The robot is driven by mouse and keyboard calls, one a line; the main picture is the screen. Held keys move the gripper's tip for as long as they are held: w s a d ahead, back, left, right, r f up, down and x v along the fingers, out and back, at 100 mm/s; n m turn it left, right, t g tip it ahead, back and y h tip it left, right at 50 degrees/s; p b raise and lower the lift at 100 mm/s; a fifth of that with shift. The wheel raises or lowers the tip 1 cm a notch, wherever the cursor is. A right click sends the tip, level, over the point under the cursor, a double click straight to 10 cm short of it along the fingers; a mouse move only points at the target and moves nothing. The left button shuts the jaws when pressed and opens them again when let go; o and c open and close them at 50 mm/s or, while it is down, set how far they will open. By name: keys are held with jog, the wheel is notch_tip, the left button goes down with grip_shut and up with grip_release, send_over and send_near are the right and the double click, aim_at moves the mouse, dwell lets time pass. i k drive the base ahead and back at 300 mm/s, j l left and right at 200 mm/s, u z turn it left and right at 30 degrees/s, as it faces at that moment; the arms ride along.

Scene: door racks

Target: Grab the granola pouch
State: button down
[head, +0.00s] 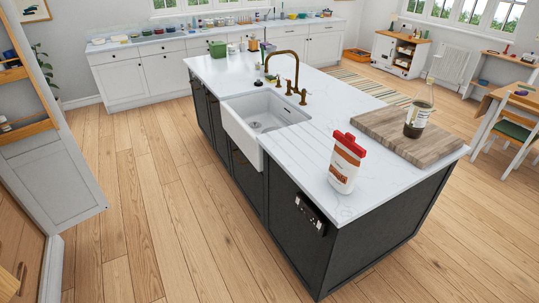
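A white container with a red top and orange lettering (346,163) stands upright on the near end of the island counter. It looks like a pouch, but its label is too small to read, so I cannot tell for sure that it is the granola pouch. An open cabinet door with wooden racks (28,131) is at the left edge. Small items (5,126) sit in its lower rack, partly cut off by the frame. My gripper is not in view.
The island counter (295,150) holds a white sink (262,115) with a brass faucet (288,65). Wooden floor (165,215) is clear between door and island.

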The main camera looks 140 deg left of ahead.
aim_at(344, 170)
jog(key=u, duration=3.8)
jog(key=i+z, duration=0.2)
jog(key=i, duration=0.3)
jog(key=i+z, duration=0.2)
jog(key=i, duration=0.35)
jog(key=i+j+z, duration=0.25)
jog(key=i, duration=0.25)
jog(key=i+j, duration=0.1)
jog(key=j, duration=0.3)
